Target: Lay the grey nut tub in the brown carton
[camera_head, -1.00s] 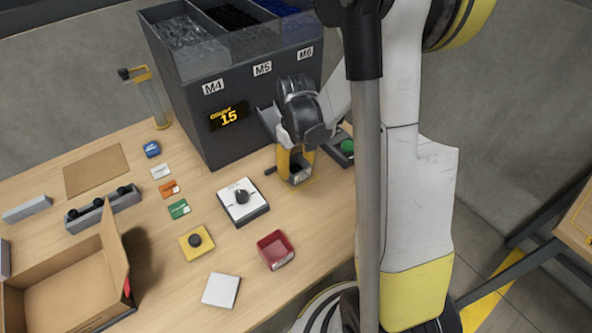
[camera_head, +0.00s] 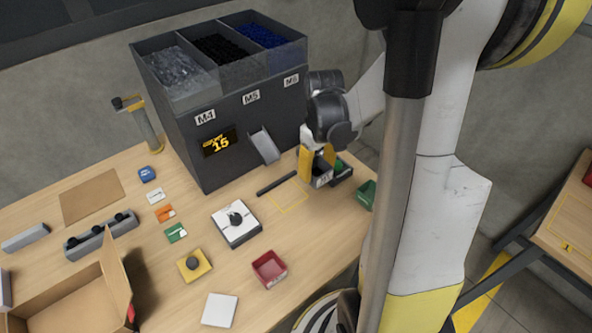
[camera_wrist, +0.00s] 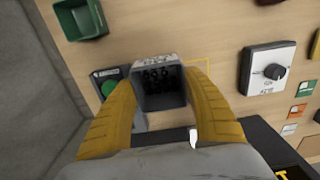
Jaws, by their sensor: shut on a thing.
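The grey nut tub (camera_head: 322,181) is held between the yellow fingers of my gripper (camera_head: 317,164), beside the black box with a green button. In the wrist view my gripper (camera_wrist: 159,88) is shut on the tub (camera_wrist: 165,103), one finger on each side. Dark nuts lie inside the tub. Its height above the table is hard to tell. The brown carton (camera_head: 75,298) stands open at the lower left of the head view, well away from my gripper. Its near part is cut off by the picture edge.
A yellow outline (camera_head: 287,196) on the table is empty.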

